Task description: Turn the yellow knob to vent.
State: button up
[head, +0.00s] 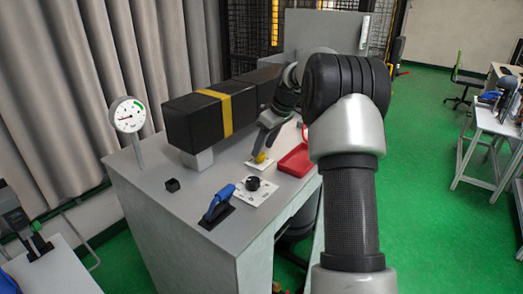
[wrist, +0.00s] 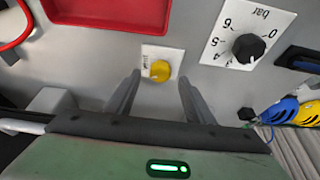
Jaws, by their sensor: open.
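The yellow knob (head: 260,157) sits on a small white plate on the grey bench top, partly hidden by my gripper in the head view. In the wrist view the yellow knob (wrist: 160,71) is round, on its white plate (wrist: 150,52) with a small dark label too small to read. My gripper (wrist: 158,82) is open, one finger to each side of the knob's line. The fingers look apart from the knob, and nothing is between them. In the head view my gripper (head: 265,146) reaches down over the knob.
A black dial (head: 253,183) with a bar scale and a blue-handled lever (head: 220,203) stand in front. A red tray (head: 296,162) lies to the right. A long black box with a yellow band (head: 213,112) lies behind left. A round gauge (head: 127,115) stands at the left edge.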

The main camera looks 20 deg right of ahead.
aim_at(261, 155)
jog(key=shift+x, duration=1.45)
jog(key=shift+c, duration=0.3)
jog(key=c, duration=0.9)
jog(key=shift+a+f+m+t+h+b, duration=0.15)
jog(key=shift+m+t+h+b, duration=0.15)
jog(key=shift+m+b, duration=0.5)
jog(key=shift+m+h, duration=0.5)
jog(key=shift+m, duration=1)
jog(key=shift+c, duration=0.3)
jog(key=shift+o, duration=0.2)
jog(key=o, duration=1)
